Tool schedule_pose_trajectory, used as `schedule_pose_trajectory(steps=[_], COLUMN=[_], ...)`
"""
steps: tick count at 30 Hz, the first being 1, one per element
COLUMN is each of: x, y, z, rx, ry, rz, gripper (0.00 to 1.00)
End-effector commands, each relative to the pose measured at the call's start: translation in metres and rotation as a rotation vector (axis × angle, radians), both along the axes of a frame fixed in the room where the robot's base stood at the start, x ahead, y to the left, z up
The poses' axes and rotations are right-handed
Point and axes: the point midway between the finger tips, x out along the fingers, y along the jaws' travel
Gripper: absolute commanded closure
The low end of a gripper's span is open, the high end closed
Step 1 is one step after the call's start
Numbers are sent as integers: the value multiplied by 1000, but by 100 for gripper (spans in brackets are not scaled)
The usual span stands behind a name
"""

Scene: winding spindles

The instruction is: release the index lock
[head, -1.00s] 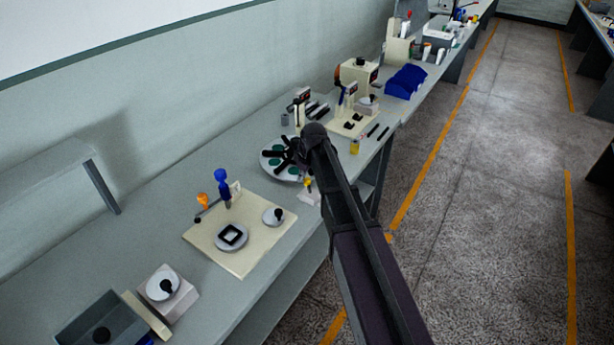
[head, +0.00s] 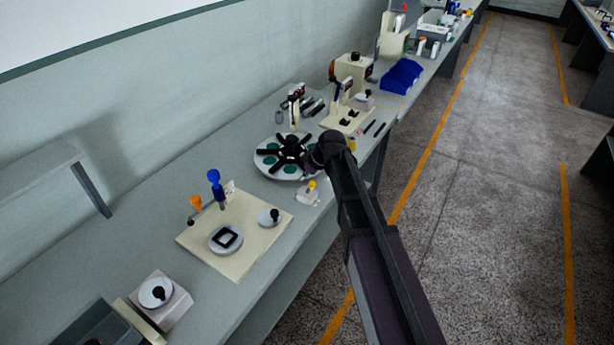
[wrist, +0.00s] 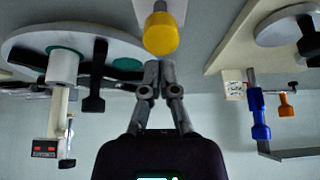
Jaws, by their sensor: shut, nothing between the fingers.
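The index lock appears to be the small pale block with a yellow knob (head: 311,186) in front of the round indexing plate (head: 262,165). In the wrist view the yellow knob (wrist: 160,36) is large at the top centre, on a pale stem. My gripper (wrist: 159,70) is shut and empty, its fingertips together just below the knob in that picture. I cannot tell whether they touch it. In the head view my dark wrist is right of the plate and mostly hides the fingers. The plate carries a black spider and green discs.
A cream board (head: 232,262) with a blue-handled lever (head: 215,185) and a round fixture stands nearer on the bench. A press-like station (head: 350,118) and a blue bin (head: 401,77) stand farther along. The aisle floor at right is clear.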

Motion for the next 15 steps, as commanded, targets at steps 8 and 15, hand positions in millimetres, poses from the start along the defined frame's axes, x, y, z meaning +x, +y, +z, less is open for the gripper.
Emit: schedule_pose_trajectory(steps=[8,15], x=[-1,-2], y=[6,6], z=[11,14], rx=[0,0], ry=[0,1], rz=[7,7], gripper=[100,100])
